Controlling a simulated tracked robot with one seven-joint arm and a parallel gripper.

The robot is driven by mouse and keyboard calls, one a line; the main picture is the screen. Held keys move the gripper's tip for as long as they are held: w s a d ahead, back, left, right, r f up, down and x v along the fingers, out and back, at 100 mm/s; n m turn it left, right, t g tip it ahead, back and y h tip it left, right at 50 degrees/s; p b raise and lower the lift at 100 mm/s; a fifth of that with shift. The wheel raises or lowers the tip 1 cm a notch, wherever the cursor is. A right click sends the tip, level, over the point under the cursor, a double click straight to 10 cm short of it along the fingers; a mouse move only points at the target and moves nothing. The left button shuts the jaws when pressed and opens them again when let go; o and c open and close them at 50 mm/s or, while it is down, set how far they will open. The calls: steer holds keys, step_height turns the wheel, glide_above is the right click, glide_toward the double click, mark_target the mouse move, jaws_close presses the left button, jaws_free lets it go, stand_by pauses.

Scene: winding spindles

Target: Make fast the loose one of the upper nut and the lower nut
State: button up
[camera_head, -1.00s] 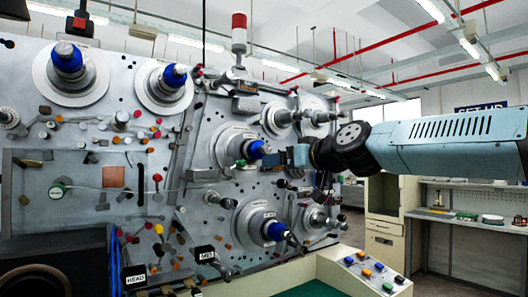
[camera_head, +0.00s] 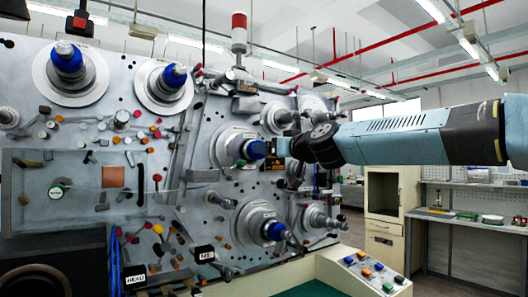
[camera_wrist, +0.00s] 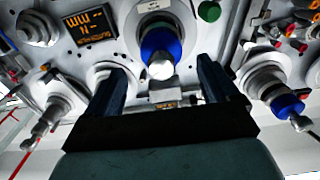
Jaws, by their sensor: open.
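The upper nut (camera_head: 254,149) is a blue collar on the middle right spindle of the grey panel; in the wrist view the blue nut (camera_wrist: 160,42) with a pale spindle tip lies ahead between my fingers. The lower nut (camera_head: 274,230) is a similar blue collar on the spindle below it. My gripper (camera_head: 276,148) is open just to the right of the upper nut, pointing at it. Both fingers (camera_wrist: 163,85) show apart, with the nut beyond them and not gripped. I cannot tell from the frames which nut is loose.
Further blue-collared spindles stand at the upper left (camera_head: 68,55) and (camera_head: 173,75). An orange-lettered display (camera_head: 275,163) sits beneath my gripper. A button console (camera_head: 370,272) juts out below right. Rollers and small knobs crowd the panel; the air to the right is open.

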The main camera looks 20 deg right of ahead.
steer(key=shift+x, duration=3.6)
